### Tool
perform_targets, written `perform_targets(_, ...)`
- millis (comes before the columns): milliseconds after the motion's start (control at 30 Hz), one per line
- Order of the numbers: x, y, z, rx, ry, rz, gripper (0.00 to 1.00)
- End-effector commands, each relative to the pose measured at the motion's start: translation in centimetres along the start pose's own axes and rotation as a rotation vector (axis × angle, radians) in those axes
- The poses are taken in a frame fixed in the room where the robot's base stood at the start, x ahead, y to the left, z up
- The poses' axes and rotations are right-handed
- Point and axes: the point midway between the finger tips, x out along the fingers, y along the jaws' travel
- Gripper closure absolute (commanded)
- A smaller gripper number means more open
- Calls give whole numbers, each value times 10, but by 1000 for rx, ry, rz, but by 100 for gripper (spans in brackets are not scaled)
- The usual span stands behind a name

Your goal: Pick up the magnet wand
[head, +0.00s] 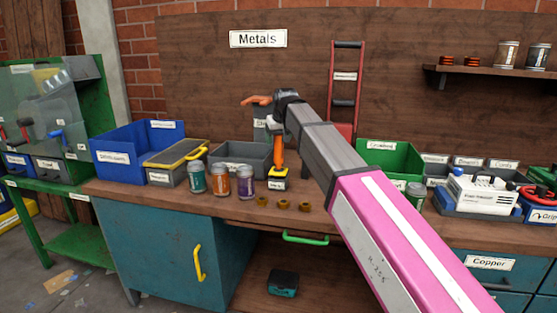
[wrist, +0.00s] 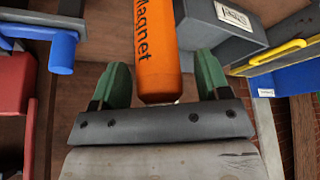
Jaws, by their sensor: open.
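The magnet wand is an orange cylinder with the word Magnet on it. In the head view the magnet wand (head: 278,152) stands upright at a small yellow and black base (head: 279,181) on the bench, below the end of my arm. In the wrist view the wand (wrist: 157,50) comes in from the top, and its end lies between the two green fingers of my gripper (wrist: 160,78). The fingers are open, one on each side, with a visible gap at the right finger. In the head view the fingers cannot be made out.
Three jars (head: 220,181) and several brass rings (head: 284,204) lie near the front edge. A grey bin (head: 243,157), a lidded box with a yellow handle (head: 176,163) and a blue bin (head: 124,148) stand left. A green bin (head: 392,157) stands right, partly behind my arm.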

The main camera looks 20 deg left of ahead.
Motion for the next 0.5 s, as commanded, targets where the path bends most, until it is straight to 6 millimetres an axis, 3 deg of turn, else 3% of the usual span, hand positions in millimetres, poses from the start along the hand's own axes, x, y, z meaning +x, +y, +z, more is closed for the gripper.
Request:
perform_targets(267,6,0,0,0,0,0,31)
perform_targets(433,6,0,0,0,0,0,86)
perform_targets(500,6,0,0,0,0,0,89)
